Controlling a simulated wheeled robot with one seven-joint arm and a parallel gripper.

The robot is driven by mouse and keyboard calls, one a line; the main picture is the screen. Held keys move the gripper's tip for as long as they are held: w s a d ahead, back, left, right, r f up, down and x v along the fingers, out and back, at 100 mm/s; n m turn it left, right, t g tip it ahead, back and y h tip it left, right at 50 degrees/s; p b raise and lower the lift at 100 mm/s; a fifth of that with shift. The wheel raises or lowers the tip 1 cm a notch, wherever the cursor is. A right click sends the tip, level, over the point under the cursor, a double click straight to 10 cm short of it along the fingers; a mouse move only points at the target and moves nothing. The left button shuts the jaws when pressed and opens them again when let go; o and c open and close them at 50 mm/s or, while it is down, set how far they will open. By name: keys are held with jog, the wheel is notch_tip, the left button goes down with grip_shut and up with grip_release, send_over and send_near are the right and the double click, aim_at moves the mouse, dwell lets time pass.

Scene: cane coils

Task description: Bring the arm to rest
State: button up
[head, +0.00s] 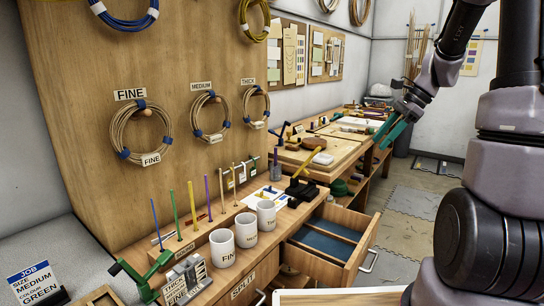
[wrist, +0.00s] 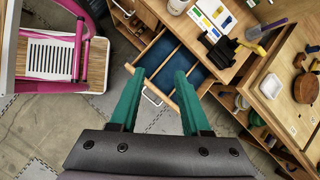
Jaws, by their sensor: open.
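My gripper (head: 391,134) is in the head view, right of centre, raised in the air in front of the far workbench. Its green fingers also show in the wrist view (wrist: 160,82), apart and with nothing between them. The arm is bent and clear of the surfaces. Below the fingers in the wrist view is an open drawer (wrist: 158,57) with a blue lining. The same open drawer (head: 362,247) shows in the head view, pulled out from the bench with its handle facing the aisle.
White mugs (head: 222,247) stand at the bench's front edge. Cane coils (head: 143,131) hang on the wooden board, labelled fine, medium and thick. A job card (head: 36,282) reads medium and green. A pink-framed cart (wrist: 60,50) stands left in the wrist view. The floor right of the drawer is free.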

jog(key=s+a+r+n+t+h, duration=0.2)
jog(key=s+r+n, duration=0.4)
jog(key=s, duration=0.3)
jog(key=s+a+r+n+t+h, duration=0.2)
jog(key=s+a+r+n, duration=0.3)
jog(key=s, duration=0.5)
notch_tip(320, 180, up, 2)
jog(key=shift+s+r+n+t, duration=0.15)
jog(key=shift+n+t, duration=0.65)
jog(key=shift+n, duration=0.4)
